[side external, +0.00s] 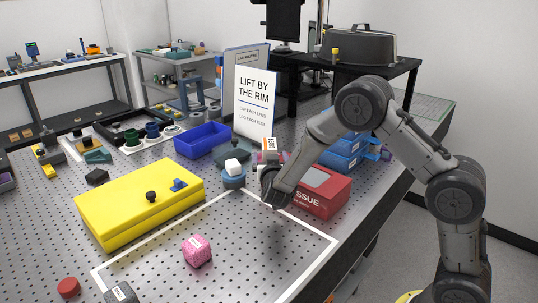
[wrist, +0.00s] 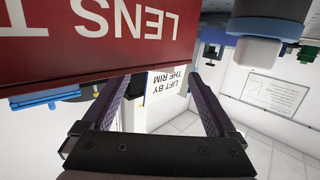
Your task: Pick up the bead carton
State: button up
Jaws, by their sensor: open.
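No box carries a readable bead label, so I cannot tell for sure which is the bead carton. A small pink carton with markings (side external: 197,250) sits on the perforated table, inside the white outline at the front. A small white box with an orange patch (side external: 270,144) shows just beyond my gripper (side external: 270,158). My gripper is well behind the pink carton, beside the red tissue box (side external: 323,193). In the wrist view its two fingers (wrist: 158,82) are apart, with nothing seen held between them. The pink carton is not in the wrist view.
A yellow case (side external: 135,205) lies left of the outline. A white block on a blue round base (side external: 233,177) stands close to my gripper's left. A "Lift by the rim" sign (side external: 255,105) and a blue bin (side external: 203,139) are behind. The outlined area around the pink carton is mostly clear.

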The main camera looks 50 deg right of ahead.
aim_at(270, 151)
jog(key=shift+x, duration=3.5)
grip_shut()
